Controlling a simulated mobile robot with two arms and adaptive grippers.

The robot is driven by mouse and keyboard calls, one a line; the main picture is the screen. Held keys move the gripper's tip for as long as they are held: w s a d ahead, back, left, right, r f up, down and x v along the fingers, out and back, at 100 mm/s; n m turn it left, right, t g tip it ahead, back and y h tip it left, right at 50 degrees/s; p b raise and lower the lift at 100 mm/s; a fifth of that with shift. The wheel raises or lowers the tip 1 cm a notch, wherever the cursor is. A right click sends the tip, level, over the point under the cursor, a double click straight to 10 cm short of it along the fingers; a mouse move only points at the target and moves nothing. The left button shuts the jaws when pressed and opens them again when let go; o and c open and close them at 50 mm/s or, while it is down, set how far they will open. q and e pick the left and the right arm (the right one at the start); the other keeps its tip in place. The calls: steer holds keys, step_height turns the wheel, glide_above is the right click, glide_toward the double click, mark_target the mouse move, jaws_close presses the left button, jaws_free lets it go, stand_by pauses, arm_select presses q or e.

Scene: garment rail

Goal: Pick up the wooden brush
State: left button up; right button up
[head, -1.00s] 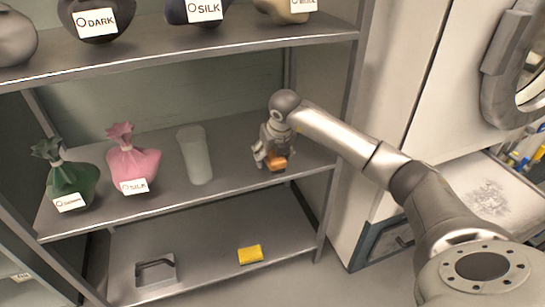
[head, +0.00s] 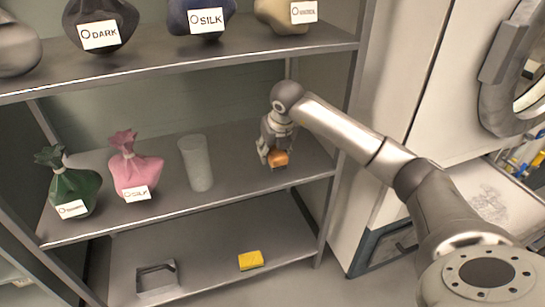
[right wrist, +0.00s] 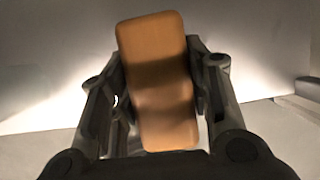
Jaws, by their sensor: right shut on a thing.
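The wooden brush (head: 279,158) is a small orange-brown block at the right end of the middle shelf. My right gripper (head: 272,158) is shut on it from above. In the right wrist view the brush (right wrist: 158,80) stands between the two fingers of the gripper (right wrist: 160,100), slightly tilted, with its brown top facing the camera. Its underside is hidden there, and I cannot tell whether it touches the shelf. My left gripper is not in view.
The middle shelf (head: 235,185) also holds a frosted cup (head: 196,163), a pink sack (head: 135,168) and a green sack (head: 70,186). A yellow sponge (head: 250,260) and a grey holder (head: 157,280) sit below. The upper shelf (head: 180,64) overhangs.

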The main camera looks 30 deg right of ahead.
mark_target(277, 151)
steer(key=s+r, duration=0.2)
steer(key=r, duration=0.1)
steer(key=s+r+p, duration=0.1)
steer(key=r, duration=0.1)
steer(key=shift+s+a, duration=0.35)
steer(key=shift+s, duration=0.05)
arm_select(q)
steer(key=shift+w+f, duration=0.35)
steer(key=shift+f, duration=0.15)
arm_select(e)
steer(key=s+a+r, duration=0.2)
steer(key=s+r, duration=0.1)
steer(key=s, duration=0.6)
steer(key=shift+a+r, duration=0.15)
steer(key=shift+r, duration=0.25)
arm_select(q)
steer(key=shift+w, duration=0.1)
arm_select(e)
steer(key=shift+s, duration=0.1)
